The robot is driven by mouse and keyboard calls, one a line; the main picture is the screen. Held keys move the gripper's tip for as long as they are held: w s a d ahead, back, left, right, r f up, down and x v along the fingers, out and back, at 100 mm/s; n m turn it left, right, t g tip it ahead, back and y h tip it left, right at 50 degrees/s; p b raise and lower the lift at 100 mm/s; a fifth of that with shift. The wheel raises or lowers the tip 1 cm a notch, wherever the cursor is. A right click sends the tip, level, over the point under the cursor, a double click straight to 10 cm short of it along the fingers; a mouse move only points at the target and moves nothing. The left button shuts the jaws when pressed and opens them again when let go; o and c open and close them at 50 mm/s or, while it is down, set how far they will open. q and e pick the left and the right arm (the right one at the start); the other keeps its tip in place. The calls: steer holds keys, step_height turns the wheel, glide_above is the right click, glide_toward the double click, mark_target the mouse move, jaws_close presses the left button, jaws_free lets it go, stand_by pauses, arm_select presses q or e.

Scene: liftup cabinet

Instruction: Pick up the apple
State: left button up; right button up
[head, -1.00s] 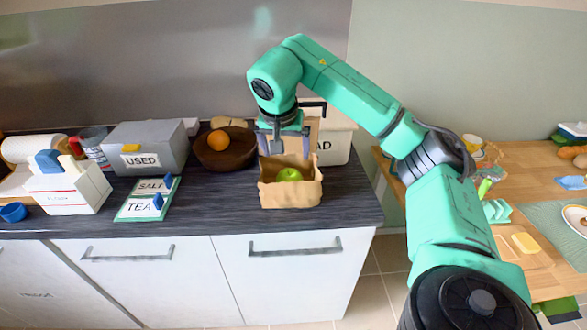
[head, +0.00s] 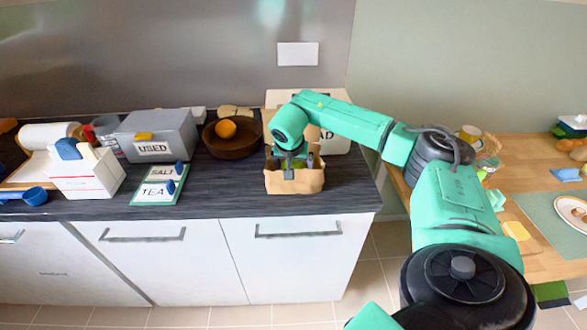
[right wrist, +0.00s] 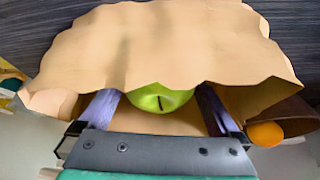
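The green apple (right wrist: 162,98) sits inside a brown paper bag (head: 297,184) on the dark counter. In the head view the apple is hidden by my right gripper (head: 291,170) and the bag. My right gripper reaches down into the bag's opening. In the right wrist view its two fingers (right wrist: 158,108) stand apart, one on each side of the apple, with gaps visible. The fingertips are partly hidden by the bag wall (right wrist: 165,45). My left gripper is not in view.
A wooden bowl (head: 232,147) with an orange (head: 225,129) stands left of the bag. A lidded white box (head: 335,140) stands behind it. A grey USED box (head: 157,133) and a SALT and TEA tray (head: 158,190) are further left. The counter's front edge is close to the bag.

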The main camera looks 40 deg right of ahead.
steer(key=c, duration=1)
steer(key=shift+r, duration=0.1)
steer(key=shift+c, duration=0.2)
steer(key=shift+s+b, duration=0.1)
steer(key=shift+b, duration=0.25)
step_height(320, 180, up, 12)
steer(key=shift+a+f+b, duration=0.15)
steer(key=shift+f+b, duration=0.05)
steer(key=shift+b, duration=0.45)
steer(key=s+a+b, duration=0.1)
steer(key=s+a, duration=1.1)
steer(key=s, duration=0.3)
steer(key=shift+s, duration=0.4)
steer(key=shift+f, duration=0.1)
